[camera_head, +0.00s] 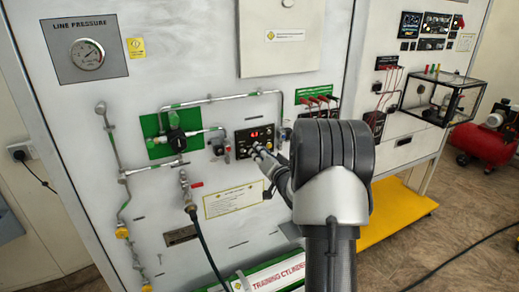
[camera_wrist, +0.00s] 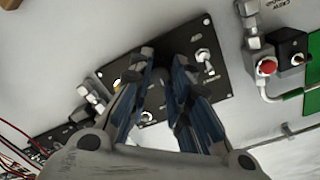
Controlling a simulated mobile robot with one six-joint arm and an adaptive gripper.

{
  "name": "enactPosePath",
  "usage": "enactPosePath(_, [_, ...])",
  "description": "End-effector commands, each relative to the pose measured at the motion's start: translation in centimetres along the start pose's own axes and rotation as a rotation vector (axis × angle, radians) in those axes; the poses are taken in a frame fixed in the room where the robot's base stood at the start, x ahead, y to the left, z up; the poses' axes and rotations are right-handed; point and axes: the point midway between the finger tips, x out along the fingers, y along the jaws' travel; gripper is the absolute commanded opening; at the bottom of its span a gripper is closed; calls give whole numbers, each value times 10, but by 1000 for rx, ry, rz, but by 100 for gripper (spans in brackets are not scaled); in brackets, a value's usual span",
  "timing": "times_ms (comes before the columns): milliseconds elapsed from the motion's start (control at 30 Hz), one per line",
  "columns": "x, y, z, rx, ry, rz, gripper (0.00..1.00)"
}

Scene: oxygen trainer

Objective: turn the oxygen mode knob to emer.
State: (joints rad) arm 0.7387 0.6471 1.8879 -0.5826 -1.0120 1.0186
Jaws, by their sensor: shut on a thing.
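The black control panel (camera_head: 248,138) is on the white trainer board in the head view, with a small red display on it. The panel (camera_wrist: 219,86) also fills the middle of the wrist view, with a silver toggle switch (camera_wrist: 205,57). My gripper (camera_head: 262,154) reaches to the panel's lower right part in the head view. In the wrist view my gripper (camera_wrist: 164,72) has its fingers at the panel, shut on a dark knob (camera_wrist: 158,78) between them. The fingers hide most of the knob, and its pointer and labels are not readable.
A valve with a red button (camera_wrist: 266,67) is on the board beside the panel. Pipes and a green plate (camera_head: 153,126) are left of the panel in the head view. A black hose (camera_head: 207,250) hangs below. Red leads (camera_head: 318,100) are at the upper right.

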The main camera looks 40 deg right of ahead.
Motion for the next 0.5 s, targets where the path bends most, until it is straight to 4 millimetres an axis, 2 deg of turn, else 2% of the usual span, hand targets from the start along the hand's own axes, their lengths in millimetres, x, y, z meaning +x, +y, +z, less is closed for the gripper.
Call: enactPosePath(500, [0,0,-2,486,-17,-6,0])
